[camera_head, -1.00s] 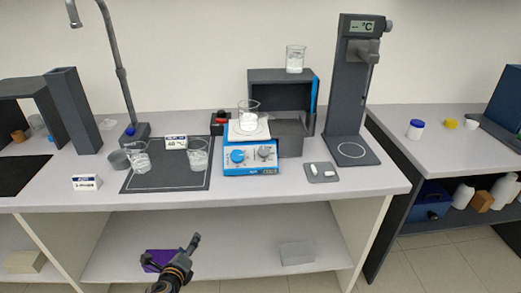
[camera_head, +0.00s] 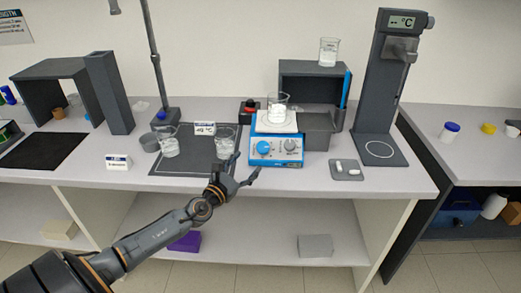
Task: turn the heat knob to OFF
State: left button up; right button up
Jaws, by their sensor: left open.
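A blue and white hotplate (camera_head: 275,140) stands on the bench. Its front panel has a blue knob (camera_head: 263,147) on the left and a grey knob (camera_head: 290,146) on the right. I cannot read their labels, so I cannot tell which is the heat knob or its setting. A beaker (camera_head: 278,107) with white contents sits on the hotplate's top plate. My left gripper (camera_head: 246,168) is open and empty, in front of the bench edge, below and left of the blue knob and apart from it. My right gripper is not in view.
Two glass beakers (camera_head: 168,142) (camera_head: 225,140) stand on a dark mat (camera_head: 187,168) left of the hotplate. A grey tray (camera_head: 346,170) with small white pieces lies to its right. A tall dark stand (camera_head: 378,90) with a display rises behind that tray.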

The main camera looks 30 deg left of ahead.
aim_at(260, 150)
pick_arm(q)
jog(key=w+b, duration=0.1)
jog(key=w, duration=0.8)
jog(key=shift+a, duration=0.15)
jog(key=shift+c, duration=0.4)
jog(key=c, duration=1.1)
